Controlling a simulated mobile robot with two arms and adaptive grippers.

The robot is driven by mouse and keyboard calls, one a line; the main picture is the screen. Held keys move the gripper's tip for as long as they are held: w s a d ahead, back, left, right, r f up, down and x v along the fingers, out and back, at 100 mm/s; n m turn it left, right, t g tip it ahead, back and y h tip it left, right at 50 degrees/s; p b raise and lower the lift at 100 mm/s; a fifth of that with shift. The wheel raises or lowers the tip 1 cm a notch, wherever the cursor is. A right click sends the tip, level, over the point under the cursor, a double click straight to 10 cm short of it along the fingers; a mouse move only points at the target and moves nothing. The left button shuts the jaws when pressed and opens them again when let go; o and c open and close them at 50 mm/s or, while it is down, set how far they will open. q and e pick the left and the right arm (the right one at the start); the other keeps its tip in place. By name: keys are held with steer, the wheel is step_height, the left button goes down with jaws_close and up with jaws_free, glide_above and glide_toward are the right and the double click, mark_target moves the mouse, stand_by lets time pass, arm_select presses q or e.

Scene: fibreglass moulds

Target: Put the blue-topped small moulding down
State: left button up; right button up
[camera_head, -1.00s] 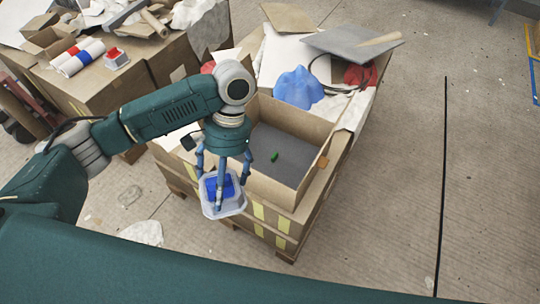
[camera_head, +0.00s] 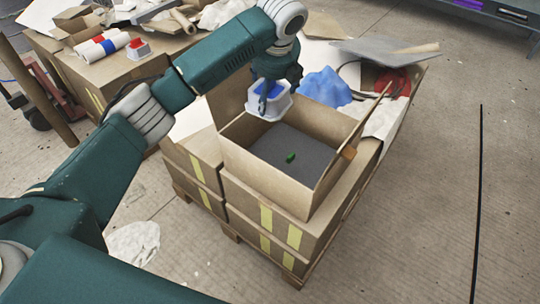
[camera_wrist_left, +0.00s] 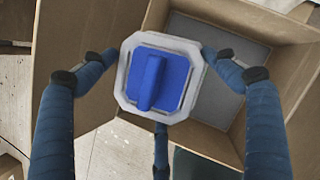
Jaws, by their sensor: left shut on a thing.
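The blue-topped small moulding (camera_head: 268,101) is a white tub-like piece with a blue top. My left gripper (camera_head: 270,90) is shut on it and holds it up at the far left edge of an open cardboard box (camera_head: 262,182). In the left wrist view the moulding (camera_wrist_left: 159,80) shows its blue top with a raised bar, and fingers of the left gripper (camera_wrist_left: 160,88) stand around it. The box's grey floor (camera_head: 300,150) is bare except for a small green thing (camera_head: 290,157). My right gripper is not in view.
The box stands on stacked cartons (camera_head: 285,225) on a pallet. A blue crumpled sheet (camera_head: 324,88) and a grey board (camera_head: 385,52) lie behind it. A red-topped small moulding (camera_head: 138,48) and rolls (camera_head: 103,43) are on another stack at the left.

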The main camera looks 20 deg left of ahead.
arm_select(q)
steer(key=shift+w+r+m, duration=0.1)
steer(key=shift+w+m, duration=0.25)
steer(key=shift+m, duration=0.05)
steer(key=shift+w+f, duration=0.1)
steer(key=shift+f, duration=0.1)
step_height(320, 180, down, 19)
steer(key=b, duration=0.4)
steer(key=shift+r, duration=0.15)
steer(key=shift+f, duration=0.3)
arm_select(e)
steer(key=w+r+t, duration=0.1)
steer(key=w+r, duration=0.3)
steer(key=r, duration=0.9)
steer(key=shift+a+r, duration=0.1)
arm_select(q)
steer(key=o, duration=1)
steer(key=shift+o, duration=0.2)
